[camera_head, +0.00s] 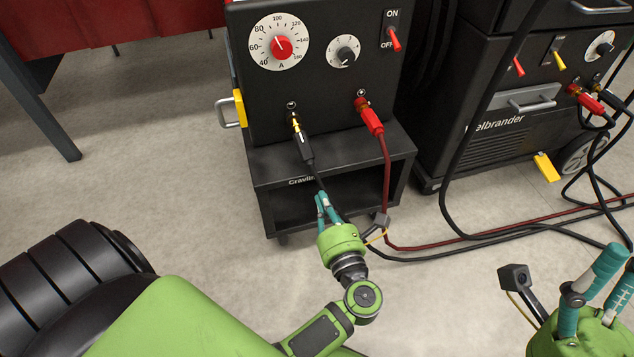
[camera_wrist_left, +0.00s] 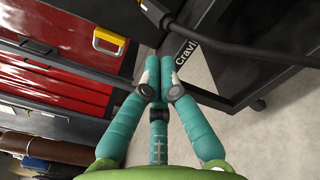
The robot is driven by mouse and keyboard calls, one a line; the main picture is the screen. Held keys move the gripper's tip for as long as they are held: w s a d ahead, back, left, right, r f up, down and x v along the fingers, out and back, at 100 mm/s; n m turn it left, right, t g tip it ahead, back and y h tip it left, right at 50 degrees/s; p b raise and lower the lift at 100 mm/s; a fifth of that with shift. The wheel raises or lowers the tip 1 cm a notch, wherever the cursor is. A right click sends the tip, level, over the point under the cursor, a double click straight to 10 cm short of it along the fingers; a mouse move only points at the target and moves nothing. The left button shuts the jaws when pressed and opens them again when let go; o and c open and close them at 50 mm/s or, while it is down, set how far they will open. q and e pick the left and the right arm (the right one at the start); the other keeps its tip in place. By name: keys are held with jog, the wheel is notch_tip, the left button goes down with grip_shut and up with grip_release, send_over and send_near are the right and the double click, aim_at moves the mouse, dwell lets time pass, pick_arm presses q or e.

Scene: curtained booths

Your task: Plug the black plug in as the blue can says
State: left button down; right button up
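The black plug (camera_head: 305,146) is at the left socket on the front of the black welding machine (camera_head: 328,83). Some of its brass tip shows; I cannot tell how deep it sits. Its black cable runs down past my left gripper (camera_head: 321,196). That gripper's teal fingers are together below the plug. In the left wrist view the fingertips (camera_wrist_left: 160,64) meet, with no object seen between them, and the black cable (camera_wrist_left: 225,46) passes beyond them. My right gripper (camera_head: 590,285) is at the lower right, fingers spread and empty. No blue can is in view.
A red plug (camera_head: 370,116) sits in the machine's right socket, its red cable hanging down. The machine stands on a low black cart (camera_head: 403,150). A second black machine (camera_head: 500,130) stands at right, with loose cables on the floor. Floor at left is clear.

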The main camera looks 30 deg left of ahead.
pick_arm(q)
jog(key=shift+v, duration=1.85)
